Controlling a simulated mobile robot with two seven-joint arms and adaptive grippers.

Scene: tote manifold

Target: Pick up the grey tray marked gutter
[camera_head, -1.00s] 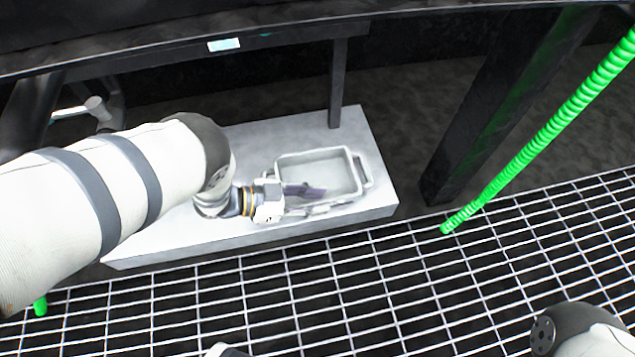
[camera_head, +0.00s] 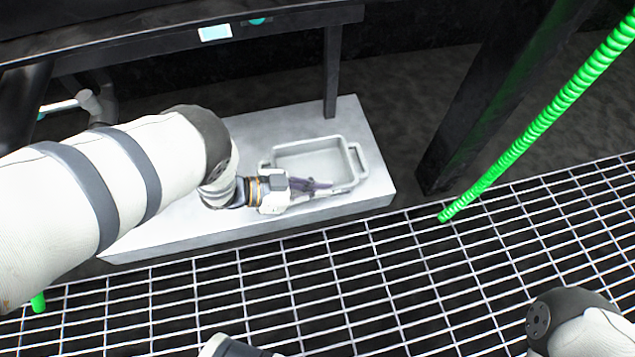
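The grey tray (camera_head: 322,146) is a shallow rectangular tub with a loop handle at each end. It sits on a pale grey slab under a dark frame. No marking on it is readable. My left gripper (camera_head: 325,187) reaches in from the left, with its dark fingers at the tray's near side, by the near rim. Whether the fingers touch or grip the rim is too small to tell. The gripper and wrist hide part of the tray's near left side. My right gripper is not visible; only part of my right arm shows at the bottom right.
The pale slab (camera_head: 352,112) has bare room behind the tray. A dark post (camera_head: 332,75) stands just behind the tray, under a dark overhead beam (camera_head: 285,22). A thick dark column (camera_head: 480,110) and a green coiled hose (camera_head: 540,125) are to the right. Metal grating (camera_head: 400,270) lies in front.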

